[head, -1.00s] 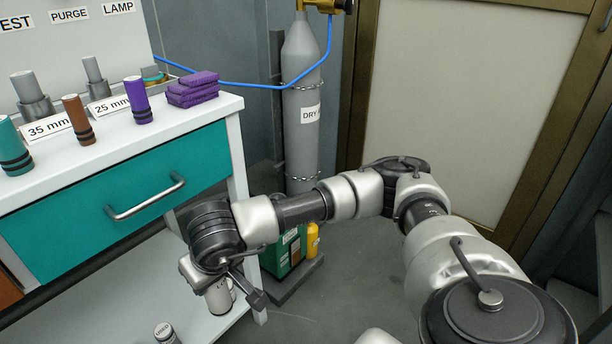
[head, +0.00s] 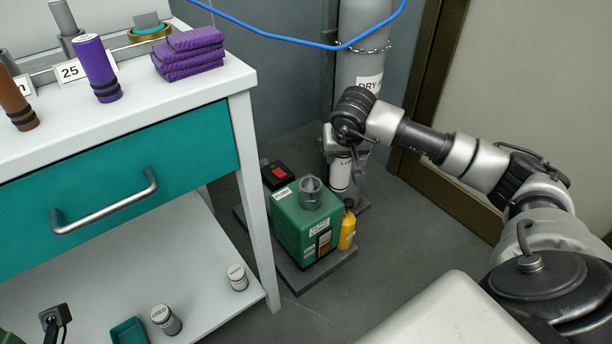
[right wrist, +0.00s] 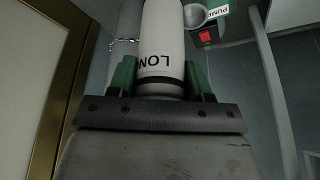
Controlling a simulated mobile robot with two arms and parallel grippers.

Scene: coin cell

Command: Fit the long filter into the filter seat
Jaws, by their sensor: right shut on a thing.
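The long filter (head: 341,174) is a white cylinder with dark lettering that starts "LO". It hangs roughly upright from my right gripper (head: 347,152). In the right wrist view the green fingers are shut on both sides of the filter (right wrist: 162,45), near its black band. The filter seat (head: 311,193) looks to be the grey open cup on top of the green pump box (head: 305,228). The filter is to the right of the cup and apart from it. The cup (right wrist: 195,15) also shows right of the filter in the right wrist view. My left gripper is out of view.
The white bench with a teal drawer (head: 120,185) stands at left. Its lower shelf holds a "USED" canister (head: 165,319) and a smaller one (head: 237,277). A grey gas cylinder (head: 360,60) stands behind the filter. A yellow bottle (head: 347,230) stands beside the pump box.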

